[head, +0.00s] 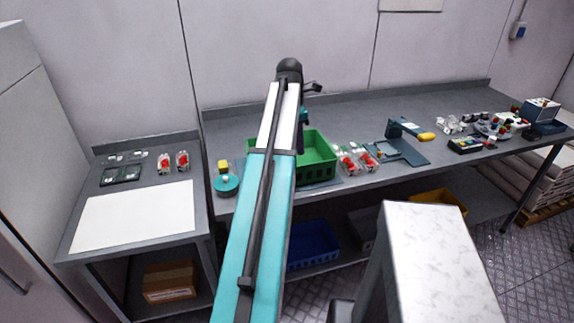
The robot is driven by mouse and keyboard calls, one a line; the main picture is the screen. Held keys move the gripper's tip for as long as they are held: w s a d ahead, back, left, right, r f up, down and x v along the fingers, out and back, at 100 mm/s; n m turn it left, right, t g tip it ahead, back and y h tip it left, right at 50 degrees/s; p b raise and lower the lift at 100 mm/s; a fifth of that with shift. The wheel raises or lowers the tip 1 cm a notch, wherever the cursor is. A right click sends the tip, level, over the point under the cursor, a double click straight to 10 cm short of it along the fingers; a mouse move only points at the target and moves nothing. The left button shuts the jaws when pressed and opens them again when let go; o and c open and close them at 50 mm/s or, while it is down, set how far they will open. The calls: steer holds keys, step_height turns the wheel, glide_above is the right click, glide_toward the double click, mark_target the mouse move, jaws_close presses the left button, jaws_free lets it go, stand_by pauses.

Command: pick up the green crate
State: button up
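The green crate (319,158) sits on the long grey worktop, on a dark flat base. My arm reaches up across the picture in front of it and hides its left and middle part. A strip of the crate's left side shows just left of the arm. My gripper is hidden or too small to make out near the arm's far end, above and behind the crate. I cannot tell whether it touches the crate.
Clear packs with red berries (357,160) stand close right of the crate. A teal round item (226,184) is to its left. A dark stand with a yellow part (407,142) is further right. A blue crate (314,243) and a yellow crate (440,199) are on the lower shelf.

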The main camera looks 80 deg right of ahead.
stand_by(0.3)
steer(key=p, duration=0.2)
glide_toward(301, 184)
steer(key=shift+s+d+f, duration=0.1)
steer(key=shift+d+f, duration=0.05)
steer(key=shift+d, duration=0.1)
stand_by(0.4)
steer(key=shift+a+f+p, duration=0.1)
steer(key=shift+f+p, duration=0.85)
steer(key=shift+f, duration=0.5)
steer(key=shift+s+f, duration=0.2)
steer(key=shift+f, duration=0.95)
steer(key=shift+c, duration=0.4)
jaws_close()
